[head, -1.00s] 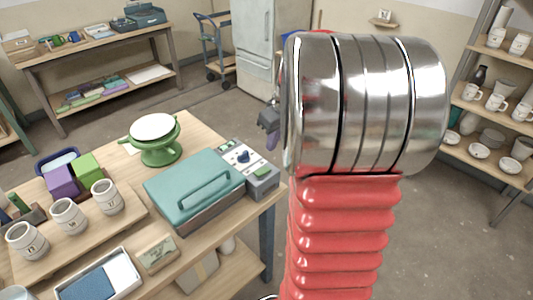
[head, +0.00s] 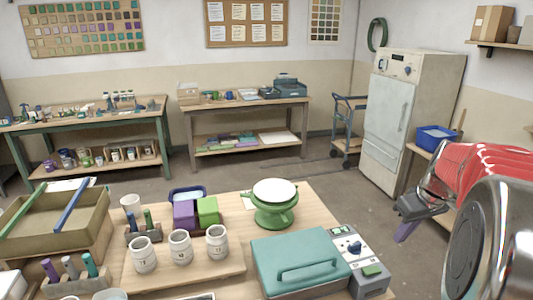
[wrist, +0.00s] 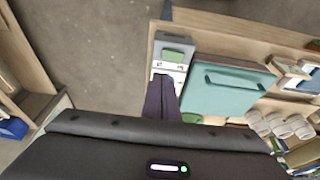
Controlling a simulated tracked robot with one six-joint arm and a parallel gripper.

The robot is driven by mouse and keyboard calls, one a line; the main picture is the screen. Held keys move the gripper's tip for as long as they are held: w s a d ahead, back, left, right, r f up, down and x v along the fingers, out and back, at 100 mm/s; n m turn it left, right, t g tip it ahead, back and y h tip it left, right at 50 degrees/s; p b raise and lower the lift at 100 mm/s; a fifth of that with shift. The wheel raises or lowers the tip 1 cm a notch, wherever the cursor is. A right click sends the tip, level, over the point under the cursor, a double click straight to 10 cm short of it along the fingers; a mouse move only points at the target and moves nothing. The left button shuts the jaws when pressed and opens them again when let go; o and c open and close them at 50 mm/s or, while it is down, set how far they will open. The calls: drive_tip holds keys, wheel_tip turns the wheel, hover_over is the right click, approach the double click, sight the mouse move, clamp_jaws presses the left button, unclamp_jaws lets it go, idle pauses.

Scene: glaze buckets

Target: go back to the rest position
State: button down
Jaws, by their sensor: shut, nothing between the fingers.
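My gripper (head: 407,229) is at the right in the head view, beyond the right edge of the near table, in front of the white cabinet. Its dark fingers point down and to the left and are together with nothing between them. In the wrist view the shut fingers (wrist: 162,101) show against the grey control box (wrist: 173,58) and the table edge. My red-sleeved arm fills the right side of the head view.
The near table bears a teal lidded case (head: 300,262), a green stand with a white top (head: 275,203), numbered cups (head: 181,248), a purple block (head: 185,214) and a green block (head: 208,211). A white cabinet (head: 390,125) and a blue trolley (head: 347,130) stand behind. Floor between is clear.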

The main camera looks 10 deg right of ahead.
drive_tip(key=shift+m, duration=0.3)
drive_tip(key=s+a, duration=0.4)
drive_tip(key=a, duration=0.7)
drive_tip(key=s+a+r+t, duration=0.1)
drive_tip(key=s+a, duration=0.3)
drive_tip(key=a, duration=0.6)
drive_tip(key=s+a+t, duration=0.1)
drive_tip(key=s+a, duration=0.4)
drive_tip(key=a, duration=0.6)
drive_tip(key=shift+a+r, duration=0.35)
